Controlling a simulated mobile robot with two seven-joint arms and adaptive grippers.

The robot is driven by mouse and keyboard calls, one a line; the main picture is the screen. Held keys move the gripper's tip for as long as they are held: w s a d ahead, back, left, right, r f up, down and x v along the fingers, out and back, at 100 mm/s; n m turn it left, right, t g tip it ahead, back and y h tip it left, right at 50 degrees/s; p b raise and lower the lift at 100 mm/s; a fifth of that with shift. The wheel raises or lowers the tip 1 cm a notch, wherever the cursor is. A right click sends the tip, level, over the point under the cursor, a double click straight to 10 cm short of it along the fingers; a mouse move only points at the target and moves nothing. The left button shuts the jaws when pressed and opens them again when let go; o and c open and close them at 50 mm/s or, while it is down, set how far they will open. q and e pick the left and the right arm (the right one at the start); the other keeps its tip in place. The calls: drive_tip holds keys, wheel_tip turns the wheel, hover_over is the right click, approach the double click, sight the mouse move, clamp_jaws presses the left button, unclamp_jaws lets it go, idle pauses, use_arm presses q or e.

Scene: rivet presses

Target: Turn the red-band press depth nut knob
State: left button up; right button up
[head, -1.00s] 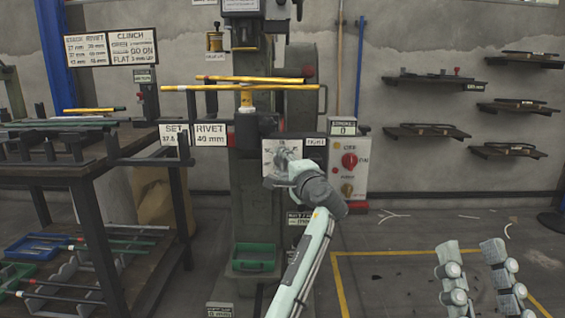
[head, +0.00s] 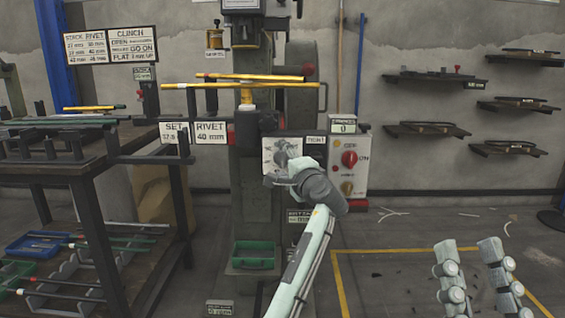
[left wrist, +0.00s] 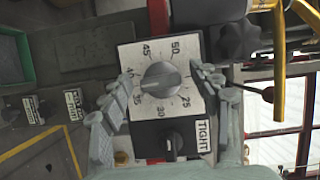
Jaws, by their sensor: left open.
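The depth knob (left wrist: 161,79) is a round grey knob on a white dial plate (left wrist: 192,48) numbered 25 to 50. In the left wrist view it sits between the two spread fingers of my left gripper (left wrist: 162,76), with no clear contact. A ridge crosses the knob face; its exact reading is unclear. In the head view my left gripper (head: 281,171) is in front of the dial plate (head: 270,147), partly covering it. My right gripper (head: 468,243) is at the lower right, fingers apart and empty, away from the press.
A black selector (left wrist: 174,144) beside a TIGHT label (left wrist: 204,136) sits close to the dial. A control box (head: 352,175) with a red knob stands right of it. A yellow bar (head: 240,86) crosses above. A dark rack table (head: 60,165) stands left. The floor at right is mostly clear.

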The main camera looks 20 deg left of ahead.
use_arm(q)
drive_tip(key=v, duration=1.2)
